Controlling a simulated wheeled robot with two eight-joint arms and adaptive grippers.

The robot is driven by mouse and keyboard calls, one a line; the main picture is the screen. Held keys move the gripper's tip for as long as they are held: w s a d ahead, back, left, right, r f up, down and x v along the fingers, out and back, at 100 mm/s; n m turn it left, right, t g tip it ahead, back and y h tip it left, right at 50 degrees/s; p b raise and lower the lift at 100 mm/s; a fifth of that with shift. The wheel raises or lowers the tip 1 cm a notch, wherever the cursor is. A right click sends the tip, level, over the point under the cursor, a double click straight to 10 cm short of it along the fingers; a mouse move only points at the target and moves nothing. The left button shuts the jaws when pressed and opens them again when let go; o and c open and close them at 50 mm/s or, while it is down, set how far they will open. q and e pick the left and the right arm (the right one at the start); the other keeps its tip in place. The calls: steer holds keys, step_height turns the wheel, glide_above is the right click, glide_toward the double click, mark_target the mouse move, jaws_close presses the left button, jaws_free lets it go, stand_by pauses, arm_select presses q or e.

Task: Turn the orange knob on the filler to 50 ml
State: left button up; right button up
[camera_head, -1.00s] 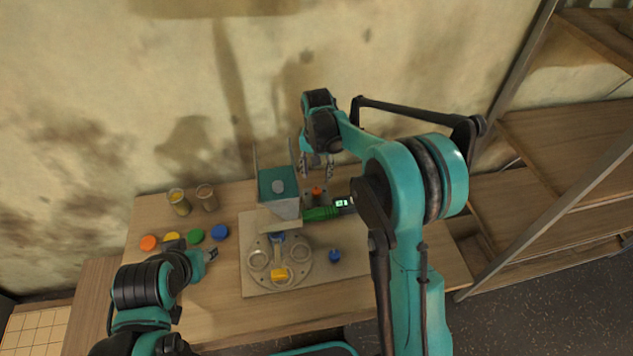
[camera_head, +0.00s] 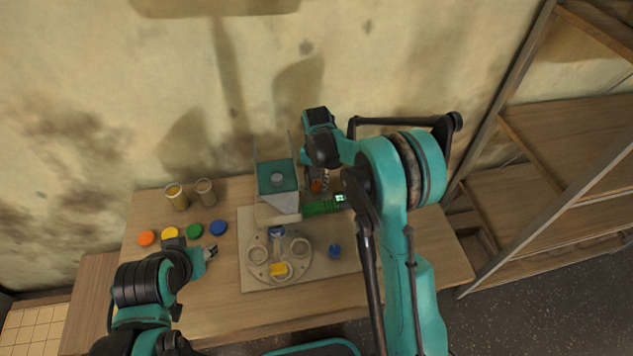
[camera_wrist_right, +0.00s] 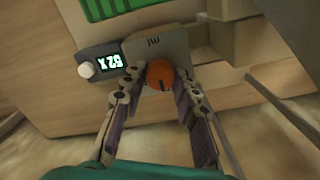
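The orange knob (camera_head: 316,186) is partly hidden by my right gripper (camera_head: 318,180). In the right wrist view the orange knob (camera_wrist_right: 160,74), with a dark pointer mark, lies between the spread fingers of my right gripper (camera_wrist_right: 158,82). Small gaps seem to show on both sides. The lit display (camera_wrist_right: 111,62) beside it is hard to read, turned over in this view. My left gripper (camera_head: 211,251) is low over the table, away from the filler; its opening is unclear.
Several coloured caps and two jars (camera_head: 177,197) are at left. Shelving (camera_head: 560,150) is at right.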

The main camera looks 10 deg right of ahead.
jaws_close()
steer(key=shift+n, duration=0.3)
steer(key=n+b, duration=0.1)
steer(key=n, duration=0.4)
steer(key=shift+n, duration=0.3)
steer(key=n, duration=0.5)
steer(key=shift+n, duration=0.3)
steer(key=o, duration=0.7)
jaws_free()
